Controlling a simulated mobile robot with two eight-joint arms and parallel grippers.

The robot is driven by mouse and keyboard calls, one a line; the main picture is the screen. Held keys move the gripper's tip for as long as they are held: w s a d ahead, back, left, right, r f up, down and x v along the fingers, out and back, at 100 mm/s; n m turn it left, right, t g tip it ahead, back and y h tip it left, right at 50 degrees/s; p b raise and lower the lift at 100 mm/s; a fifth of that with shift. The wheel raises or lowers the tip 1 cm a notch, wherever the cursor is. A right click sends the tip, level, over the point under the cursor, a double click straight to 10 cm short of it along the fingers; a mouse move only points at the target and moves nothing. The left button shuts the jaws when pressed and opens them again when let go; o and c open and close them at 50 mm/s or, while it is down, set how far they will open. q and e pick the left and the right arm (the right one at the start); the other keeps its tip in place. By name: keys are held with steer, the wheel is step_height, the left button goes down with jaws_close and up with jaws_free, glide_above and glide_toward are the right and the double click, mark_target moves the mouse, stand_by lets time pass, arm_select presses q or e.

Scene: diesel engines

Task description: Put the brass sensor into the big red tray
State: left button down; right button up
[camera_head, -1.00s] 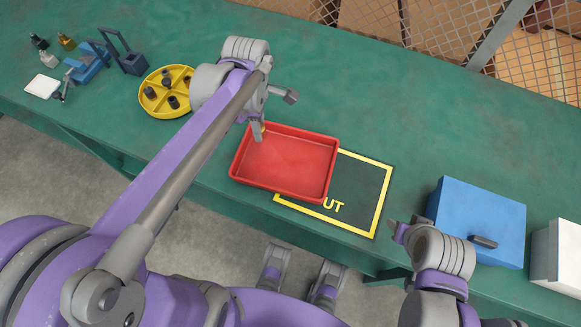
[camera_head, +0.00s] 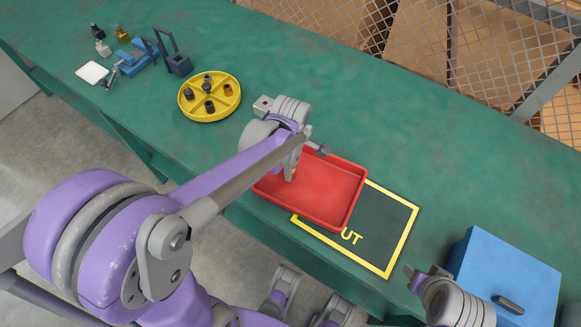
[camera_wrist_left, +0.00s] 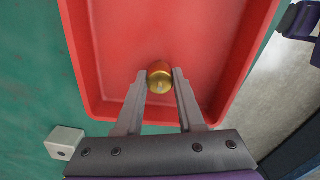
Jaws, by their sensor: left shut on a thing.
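The big red tray (camera_head: 345,215) lies on the green bench, partly over a yellow-outlined marking. My left gripper (camera_head: 291,174) is over the left part of the tray, pointing down. In the left wrist view, its two fingers (camera_wrist_left: 160,88) are shut on the brass sensor (camera_wrist_left: 160,72), a short golden cylinder. The red tray floor (camera_wrist_left: 160,30) lies beyond it. I cannot tell whether the sensor touches the floor. In the head view the sensor is mostly hidden by the fingers. My right gripper (camera_head: 427,272) is at the lower right, apart from the tray; its opening is unclear.
A round yellow divided tray (camera_head: 210,117) with several small parts stands left of the red tray. A blue box (camera_head: 505,275) is at the right. A blue vise (camera_head: 132,62) and small bottles are at the far left. A mesh fence (camera_head: 510,60) runs behind the bench.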

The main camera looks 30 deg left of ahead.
arm_select(q)
steer(key=c, duration=0.9)
jaws_free()
steer(key=shift+f, duration=0.15)
steer(key=shift+c, duration=0.2)
arm_select(e)
steer(key=shift+f, duration=0.1)
arm_select(q)
steer(key=o, duration=0.4)
